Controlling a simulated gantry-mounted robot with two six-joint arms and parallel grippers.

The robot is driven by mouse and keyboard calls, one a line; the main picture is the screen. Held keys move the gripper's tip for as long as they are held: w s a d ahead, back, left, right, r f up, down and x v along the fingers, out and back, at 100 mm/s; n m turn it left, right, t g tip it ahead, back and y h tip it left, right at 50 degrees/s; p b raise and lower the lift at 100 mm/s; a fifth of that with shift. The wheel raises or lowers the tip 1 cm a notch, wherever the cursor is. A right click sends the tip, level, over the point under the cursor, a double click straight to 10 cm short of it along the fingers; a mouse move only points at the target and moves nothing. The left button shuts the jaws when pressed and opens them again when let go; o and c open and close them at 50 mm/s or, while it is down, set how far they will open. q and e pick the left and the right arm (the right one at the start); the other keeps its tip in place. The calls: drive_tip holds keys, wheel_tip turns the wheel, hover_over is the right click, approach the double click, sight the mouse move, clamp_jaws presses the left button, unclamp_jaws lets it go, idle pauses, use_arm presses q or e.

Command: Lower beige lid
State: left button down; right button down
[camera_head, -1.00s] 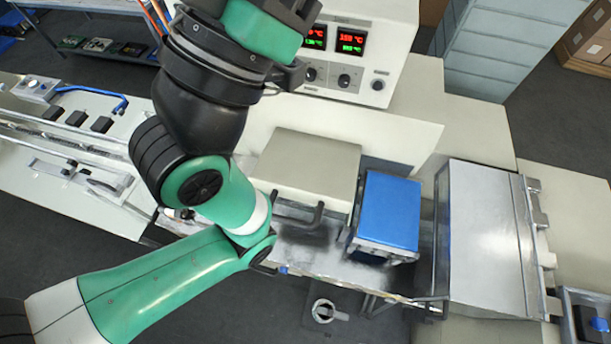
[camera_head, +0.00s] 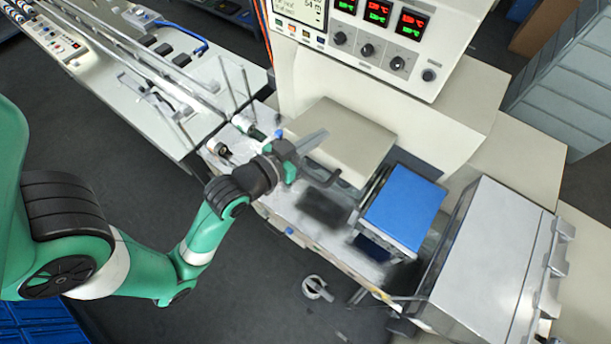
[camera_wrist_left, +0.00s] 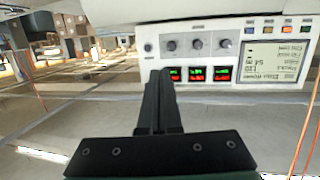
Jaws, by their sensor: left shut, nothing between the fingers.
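The beige lid (camera_head: 345,140) is a flat block on the machine, left of the blue lid, in the head view. Its top faces up; I cannot tell whether there is a gap under it. A dark bar handle (camera_head: 325,179) sticks out at its front. My left gripper (camera_head: 318,139) is shut and empty. Its fingers point right and overlap the lid's left part in the head view; contact is unclear. In the left wrist view the shut fingers (camera_wrist_left: 160,82) point at the control panel. My right gripper is not in view.
The blue lid (camera_head: 405,208) stands right of the beige one, and a large metal cover (camera_head: 490,255) is further right. The control panel (camera_head: 375,45) rises behind. Thin upright rods (camera_head: 240,88) stand left of the beige lid.

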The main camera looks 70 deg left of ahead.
use_arm(q)
drive_tip(key=s+a+f+n+g, duration=0.1)
drive_tip(key=s+f+g, duration=0.3)
drive_tip(key=s+f, duration=0.5)
drive_tip(key=shift+a+f+n+y, duration=0.2)
drive_tip(key=shift+f+n+y, duration=0.15)
drive_tip(key=shift+f, duration=0.2)
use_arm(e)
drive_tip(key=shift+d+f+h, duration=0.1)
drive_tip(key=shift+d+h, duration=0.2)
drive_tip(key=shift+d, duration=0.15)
use_arm(q)
drive_tip(key=shift+s, duration=0.1)
drive_tip(key=w+a+f, duration=0.1)
drive_tip(key=f, duration=0.1)
drive_tip(key=w+a+f, duration=0.1)
drive_tip(key=w+f, duration=0.1)
drive_tip(key=w+a+f, duration=0.1)
drive_tip(key=w+f, duration=0.1)
drive_tip(key=f, duration=0.1)
drive_tip(key=shift+w+a+f, duration=0.1)
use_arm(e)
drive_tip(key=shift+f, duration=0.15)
